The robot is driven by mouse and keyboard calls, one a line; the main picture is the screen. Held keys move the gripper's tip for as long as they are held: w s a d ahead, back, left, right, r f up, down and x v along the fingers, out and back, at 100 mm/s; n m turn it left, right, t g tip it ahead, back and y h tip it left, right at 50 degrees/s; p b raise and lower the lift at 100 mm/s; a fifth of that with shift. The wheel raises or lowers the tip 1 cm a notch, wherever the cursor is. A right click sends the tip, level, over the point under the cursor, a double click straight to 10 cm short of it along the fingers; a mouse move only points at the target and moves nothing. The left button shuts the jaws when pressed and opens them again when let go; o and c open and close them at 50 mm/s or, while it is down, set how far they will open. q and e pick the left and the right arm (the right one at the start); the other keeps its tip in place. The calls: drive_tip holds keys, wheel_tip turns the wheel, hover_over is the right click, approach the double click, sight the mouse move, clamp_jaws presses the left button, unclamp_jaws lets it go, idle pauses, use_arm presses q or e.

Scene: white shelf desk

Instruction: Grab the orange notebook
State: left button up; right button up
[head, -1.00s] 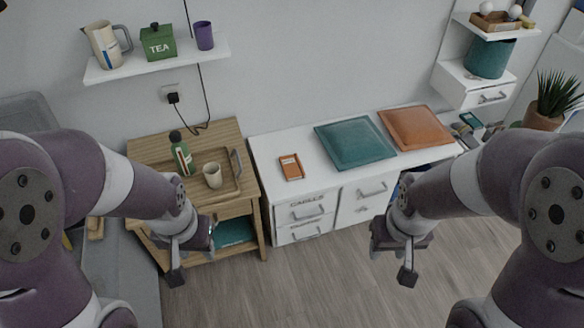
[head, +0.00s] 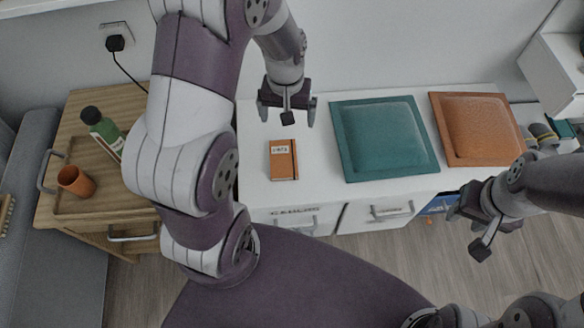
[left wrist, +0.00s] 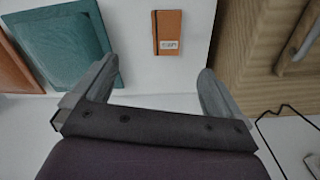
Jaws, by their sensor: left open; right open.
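The orange notebook (head: 283,160) lies flat on the white desk top, with a small white label and a dark elastic band. It also shows in the left wrist view (left wrist: 168,30), beyond my fingers. My left gripper (head: 287,112) is open and empty, over the desk behind the notebook in the head view. In the left wrist view my open fingers (left wrist: 158,90) stand apart, with the notebook between and beyond them, untouched. My right gripper (head: 474,224) is open and empty in front of the desk's right part, well away from the notebook.
A wooden cabinet (head: 80,210) at left bears a green bottle (head: 100,130) and an orange-brown cup (head: 75,181). White desk is bare around the notebook.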

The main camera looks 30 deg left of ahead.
use_arm(q)
drive_tip(key=w+a+f+n+b, duration=0.15)
drive_tip(key=f+b, duration=0.25)
drive_tip(key=f, duration=0.4)
drive_tip(key=w+a+f+n+b, duration=0.15)
drive_tip(key=f+b, duration=0.25)
drive_tip(key=f, duration=0.4)
drive_tip(key=b, duration=0.3)
hover_over(283, 159)
wheel_tip(283, 159, down, 7)
drive_tip(key=shift+s+r, duration=0.1)
drive_tip(key=shift+s, duration=0.05)
wheel_tip(283, 159, down, 6)
drive_tip(key=b, duration=0.2)
drive_tip(key=shift+b, duration=0.35)
drive_tip(key=shift+d, duration=0.1)
drive_tip(key=shift+c, duration=0.7)
drive_tip(key=c, duration=0.7)
use_arm(e)
wheel_tip(283, 159, down, 17)
drive_tip(key=shift+s, duration=0.3)
